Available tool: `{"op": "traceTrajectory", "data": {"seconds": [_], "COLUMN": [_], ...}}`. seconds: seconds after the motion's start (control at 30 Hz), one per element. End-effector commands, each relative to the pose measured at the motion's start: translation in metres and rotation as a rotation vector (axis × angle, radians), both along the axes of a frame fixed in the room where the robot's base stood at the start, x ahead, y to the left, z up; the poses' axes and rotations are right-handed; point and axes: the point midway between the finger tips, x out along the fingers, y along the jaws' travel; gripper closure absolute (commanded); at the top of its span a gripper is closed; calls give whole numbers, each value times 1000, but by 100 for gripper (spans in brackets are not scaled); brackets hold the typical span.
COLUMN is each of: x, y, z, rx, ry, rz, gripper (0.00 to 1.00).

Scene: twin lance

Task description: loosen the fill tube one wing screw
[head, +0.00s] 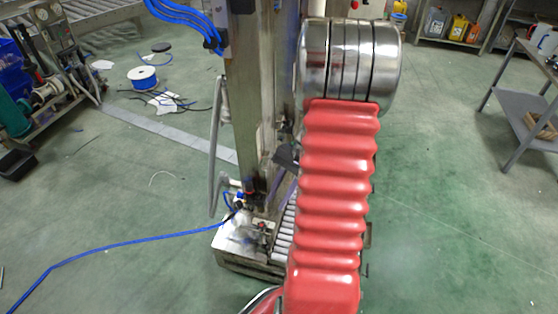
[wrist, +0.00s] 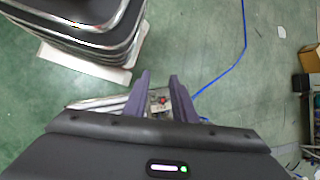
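My gripper (wrist: 160,78) shows in the wrist view as two purple fingers standing apart with an empty gap. Beyond the gap, lower down, is a small grey fitting with a red spot (wrist: 161,99); the fingers do not visibly touch it. In the head view a steel machine column (head: 250,90) rises from a low metal base (head: 232,243) with small red and blue fittings (head: 248,196). No fill tube wing screw can be made out in either view. My red ribbed arm sleeve hides much of the machine's right side in the head view.
A roller strip (head: 284,238) runs beside the column. A blue hose (head: 120,246) crosses the floor to the base. The green floor between is mostly clear.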

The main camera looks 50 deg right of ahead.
Motion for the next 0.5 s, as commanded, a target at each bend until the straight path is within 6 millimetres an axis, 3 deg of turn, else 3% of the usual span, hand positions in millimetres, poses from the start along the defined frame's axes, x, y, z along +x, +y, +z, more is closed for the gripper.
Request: {"op": "traceTrajectory", "data": {"seconds": [0.5], "x": [-2], "y": [-66], "z": [-71], "rx": [336], "ry": [31], "rz": [-436], "gripper": [76]}}
